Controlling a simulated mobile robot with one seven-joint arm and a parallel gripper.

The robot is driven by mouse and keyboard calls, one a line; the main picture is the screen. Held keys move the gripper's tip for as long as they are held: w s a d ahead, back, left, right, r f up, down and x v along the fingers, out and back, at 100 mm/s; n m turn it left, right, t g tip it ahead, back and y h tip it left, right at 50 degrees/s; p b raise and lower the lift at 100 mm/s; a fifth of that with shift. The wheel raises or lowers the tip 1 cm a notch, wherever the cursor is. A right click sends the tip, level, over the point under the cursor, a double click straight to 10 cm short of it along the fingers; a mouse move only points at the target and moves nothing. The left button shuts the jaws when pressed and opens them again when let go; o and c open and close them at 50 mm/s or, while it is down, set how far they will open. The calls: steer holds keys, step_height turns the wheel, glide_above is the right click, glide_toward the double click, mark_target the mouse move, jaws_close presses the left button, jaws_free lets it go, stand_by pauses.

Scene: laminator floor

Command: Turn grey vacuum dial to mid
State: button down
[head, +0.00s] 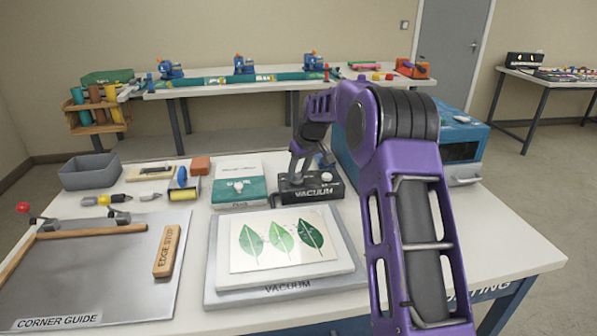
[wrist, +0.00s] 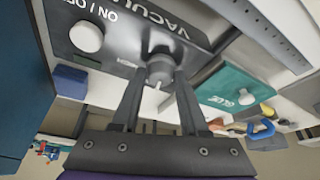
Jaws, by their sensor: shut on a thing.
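The black vacuum box (head: 328,190), labelled VACUUM, stands on the table behind the leaf panel. In the wrist view the box (wrist: 118,22) fills the top of the picture. Its grey dial (wrist: 160,66) sits between my fingertips, with a short pale pointer sticking out of it. My gripper (wrist: 159,82) is shut on the dial, one finger on each side. Small lettering beside the dial is too blurred to read surely. A white round knob (wrist: 86,37) by ON / OFF lettering is apart from my fingers. In the head view my gripper (head: 297,175) is at the box's left part and hides the dial.
A green-and-white box (head: 238,188) stands close left of the vacuum box, and a blue machine (head: 458,132) close right. The vacuum plate (head: 285,290) with a leaf sheet lies in front. The corner guide board (head: 100,275) is at left. The table's right front is clear.

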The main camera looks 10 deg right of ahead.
steer(key=shift+a+m+h, duration=0.1)
steer(key=shift+m+h, duration=0.4)
steer(key=shift+m, duration=1)
steer(key=shift+c, duration=2.2)
jaws_free()
steer(key=a+p+v, duration=0.1)
steer(key=p+v, duration=0.1)
steer(key=v, duration=1.5)
steer(key=shift+s+d, duration=0.3)
steer(key=shift+d, duration=0.05)
steer(key=shift+r, duration=0.15)
